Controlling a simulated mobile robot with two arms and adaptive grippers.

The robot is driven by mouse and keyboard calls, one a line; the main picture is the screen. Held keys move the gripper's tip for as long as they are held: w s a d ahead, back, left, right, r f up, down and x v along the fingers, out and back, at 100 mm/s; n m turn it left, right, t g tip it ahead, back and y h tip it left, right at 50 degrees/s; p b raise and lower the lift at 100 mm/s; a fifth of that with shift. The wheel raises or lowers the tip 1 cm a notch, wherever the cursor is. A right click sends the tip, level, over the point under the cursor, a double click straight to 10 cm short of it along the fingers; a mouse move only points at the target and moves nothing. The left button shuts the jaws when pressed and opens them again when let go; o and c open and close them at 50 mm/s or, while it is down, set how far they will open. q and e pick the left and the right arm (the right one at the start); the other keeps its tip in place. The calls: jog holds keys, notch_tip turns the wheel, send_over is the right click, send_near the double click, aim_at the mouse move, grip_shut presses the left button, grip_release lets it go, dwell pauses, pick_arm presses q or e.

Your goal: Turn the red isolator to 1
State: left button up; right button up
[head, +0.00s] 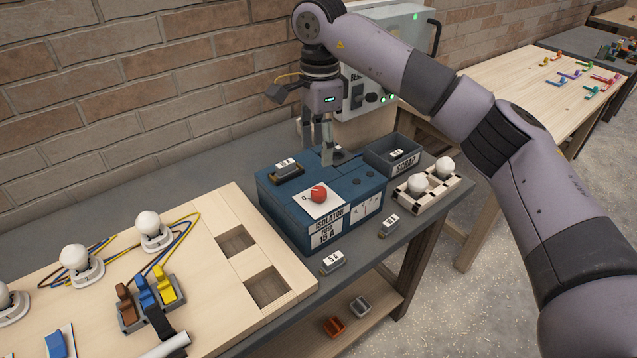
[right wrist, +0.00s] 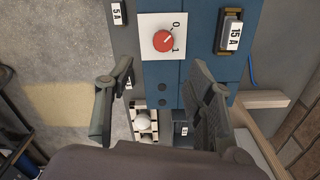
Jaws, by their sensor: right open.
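The red isolator knob (head: 319,193) sits on a white plate on top of the blue isolator box (head: 272,207). In the right wrist view the red knob (right wrist: 163,41) shows whole between the labels 0 and 1. Its small pale mark seems to lie toward the 0 side, but it is too small to be sure. My right gripper (head: 323,154) points down over the back of the blue box, behind the knob and apart from it. Its fingers (right wrist: 162,75) are spread with nothing between them. My left gripper is not in view.
A 15 A fuse (head: 287,169) sits on the box behind the knob. A scrap bin (head: 392,157) and a rack of white bulbs (head: 425,190) stand to the right. Loose fuses (head: 333,262) lie in front. A wooden board (head: 215,215) with lamps and wires is at the left.

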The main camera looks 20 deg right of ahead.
send_over(319, 190)
notch_tip(319, 190, down, 4)
jog(key=shift+f+p, duration=0.15)
jog(key=shift+p, duration=0.3)
notch_tip(319, 190, down, 5)
jog(key=shift+s+r+p, duration=0.15)
jog(key=shift+p, duration=0.45)
notch_tip(319, 190, down, 2)
jog(key=shift+f, duration=0.35)
jog(key=c, duration=1.2)
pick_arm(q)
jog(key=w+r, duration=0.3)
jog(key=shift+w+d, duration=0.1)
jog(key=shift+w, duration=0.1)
pick_arm(e)
jog(key=shift+o, duration=0.2)
